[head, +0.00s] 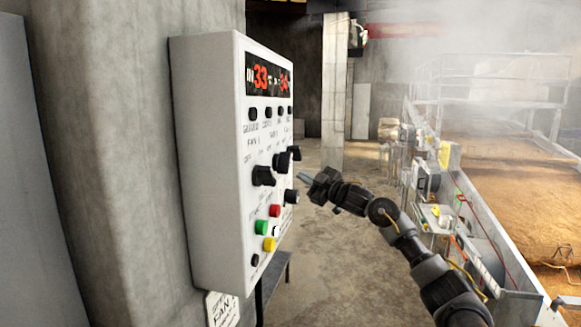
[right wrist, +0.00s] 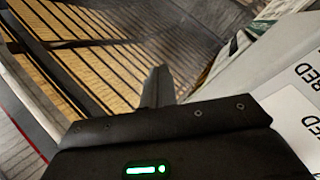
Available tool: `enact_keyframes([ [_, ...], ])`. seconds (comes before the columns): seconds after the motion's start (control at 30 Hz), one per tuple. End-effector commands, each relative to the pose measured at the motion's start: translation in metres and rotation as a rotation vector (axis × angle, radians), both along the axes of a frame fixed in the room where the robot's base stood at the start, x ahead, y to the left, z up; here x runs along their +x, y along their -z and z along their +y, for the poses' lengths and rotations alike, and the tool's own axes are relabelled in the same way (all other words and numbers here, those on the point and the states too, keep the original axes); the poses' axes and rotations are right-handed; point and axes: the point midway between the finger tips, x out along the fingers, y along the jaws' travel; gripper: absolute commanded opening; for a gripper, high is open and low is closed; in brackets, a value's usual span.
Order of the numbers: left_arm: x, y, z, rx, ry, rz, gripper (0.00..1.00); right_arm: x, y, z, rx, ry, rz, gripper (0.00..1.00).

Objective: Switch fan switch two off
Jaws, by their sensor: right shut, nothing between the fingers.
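A white control box (head: 210,160) hangs on the concrete column in the head view, with a red-digit display (head: 268,79) at its top. Several black rotary knobs stick out of its face: a large one (head: 263,176), two above it to the right (head: 282,161) (head: 295,153), and one lower right (head: 291,196). The labels are too small to tell surely which is fan switch two. My right gripper (head: 304,177) is shut and empty, just right of the knobs and seemingly apart from them. Its closed fingers also show in the right wrist view (right wrist: 158,88). My left gripper is out of view.
Red (head: 275,210), green (head: 261,227) and yellow (head: 269,244) buttons sit low on the box. A long trough of brown grain (head: 515,185) with metal rails steams at the right. Open floor (head: 325,255) lies between box and trough.

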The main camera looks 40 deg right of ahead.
Motion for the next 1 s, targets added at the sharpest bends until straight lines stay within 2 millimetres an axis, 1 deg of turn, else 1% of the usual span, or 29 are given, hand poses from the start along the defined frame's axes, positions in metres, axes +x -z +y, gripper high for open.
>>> enact_keyframes([
  [0.03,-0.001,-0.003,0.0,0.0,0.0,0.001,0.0,-0.025,-0.067,0.003,-0.058,-0.018,-0.074,0.0],
  [0.07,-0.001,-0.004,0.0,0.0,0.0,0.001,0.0,-0.042,-0.099,0.014,-0.087,-0.046,-0.104,0.0],
  [0.1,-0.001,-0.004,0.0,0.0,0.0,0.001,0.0,-0.067,-0.132,0.037,-0.117,-0.108,-0.125,0.0],
  [0.17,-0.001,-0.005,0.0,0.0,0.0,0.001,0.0,-0.11,-0.166,0.078,-0.151,-0.211,-0.114,0.0],
  [0.2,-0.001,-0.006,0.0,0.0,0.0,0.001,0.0,-0.139,-0.179,0.105,-0.171,-0.271,-0.085,0.0],
  [0.27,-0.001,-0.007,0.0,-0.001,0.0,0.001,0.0,-0.176,-0.185,0.135,-0.2,-0.328,-0.026,0.0],
  [0.3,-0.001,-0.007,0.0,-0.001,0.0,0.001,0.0,-0.198,-0.184,0.151,-0.217,-0.348,0.019,0.0],
  [0.33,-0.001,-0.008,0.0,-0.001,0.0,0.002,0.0,-0.212,-0.181,0.16,-0.228,-0.356,0.052,0.0],
  [0.4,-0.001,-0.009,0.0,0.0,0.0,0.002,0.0,-0.238,-0.171,0.174,-0.246,-0.357,0.123,0.0],
  [0.5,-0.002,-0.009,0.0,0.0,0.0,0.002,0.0,-0.261,-0.157,0.183,-0.258,-0.337,0.199,0.0],
  [0.6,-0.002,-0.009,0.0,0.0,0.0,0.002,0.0,-0.272,-0.148,0.186,-0.259,-0.319,0.239,0.0],
  [0.67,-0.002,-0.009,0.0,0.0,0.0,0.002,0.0,-0.274,-0.146,0.186,-0.258,-0.314,0.25,0.0],
  [1.0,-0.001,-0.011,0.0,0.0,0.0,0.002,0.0,-0.275,-0.146,0.186,-0.255,-0.313,0.252,0.0],
])
